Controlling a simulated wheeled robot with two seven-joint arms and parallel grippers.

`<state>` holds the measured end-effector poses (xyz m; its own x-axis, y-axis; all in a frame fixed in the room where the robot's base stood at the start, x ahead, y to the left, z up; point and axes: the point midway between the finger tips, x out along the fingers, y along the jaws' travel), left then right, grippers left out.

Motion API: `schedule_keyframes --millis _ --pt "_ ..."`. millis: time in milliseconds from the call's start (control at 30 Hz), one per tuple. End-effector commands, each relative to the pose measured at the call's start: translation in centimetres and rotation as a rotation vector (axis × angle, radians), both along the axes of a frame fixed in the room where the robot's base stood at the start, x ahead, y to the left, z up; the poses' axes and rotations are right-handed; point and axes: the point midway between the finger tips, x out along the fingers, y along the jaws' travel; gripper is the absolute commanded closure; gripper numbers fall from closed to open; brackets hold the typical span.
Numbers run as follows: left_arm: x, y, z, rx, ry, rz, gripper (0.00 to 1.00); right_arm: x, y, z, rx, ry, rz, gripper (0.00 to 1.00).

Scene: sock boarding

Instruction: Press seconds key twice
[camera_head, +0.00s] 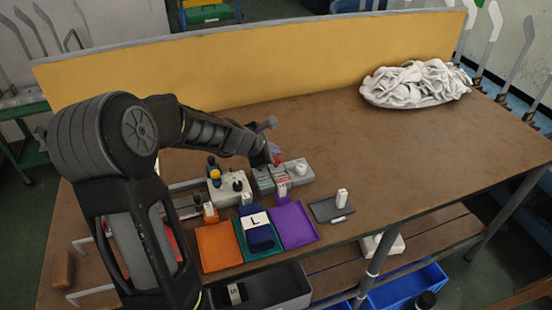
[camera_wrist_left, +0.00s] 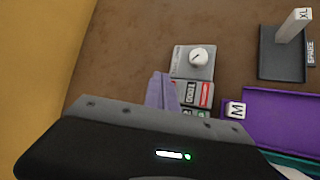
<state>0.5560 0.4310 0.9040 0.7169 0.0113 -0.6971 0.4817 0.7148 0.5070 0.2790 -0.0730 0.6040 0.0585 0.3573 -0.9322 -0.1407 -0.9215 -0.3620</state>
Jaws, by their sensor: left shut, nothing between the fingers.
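A small grey timer panel (camera_head: 271,178) stands on the brown table, left of centre. In the left wrist view the panel (camera_wrist_left: 196,94) shows a small digit display, a red-marked part and a green-marked part. I cannot read which key is for seconds. My left gripper (camera_head: 275,158) is shut and empty, pointing down just over the back of the panel. In the left wrist view its fingers (camera_wrist_left: 160,92) are beside the display and hide part of the panel. I cannot tell whether the fingertips touch a key. My right gripper is not in view.
A grey box with a white dial (camera_head: 300,169) adjoins the panel. Orange (camera_head: 219,246), teal and purple (camera_head: 294,225) trays lie in front, a dark blue folded item (camera_head: 261,238) on the teal one. A white cloth pile (camera_head: 416,83) lies at the back right. The table's middle is clear.

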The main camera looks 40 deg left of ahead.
Motion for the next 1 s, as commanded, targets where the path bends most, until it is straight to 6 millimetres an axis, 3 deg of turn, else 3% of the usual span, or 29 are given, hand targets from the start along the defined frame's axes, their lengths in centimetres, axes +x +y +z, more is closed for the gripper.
schedule_keyframes --millis 267,700,1000 --pt "0.0 0.0 0.6 0.001 -0.001 0.001 1.00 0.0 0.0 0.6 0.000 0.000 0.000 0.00" --pt "0.0 0.0 4.8 0.000 0.000 0.000 1.00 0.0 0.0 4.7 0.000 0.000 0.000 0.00" --pt "0.0 0.0 5.0 0.000 0.000 0.000 1.00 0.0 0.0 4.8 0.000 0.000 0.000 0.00"
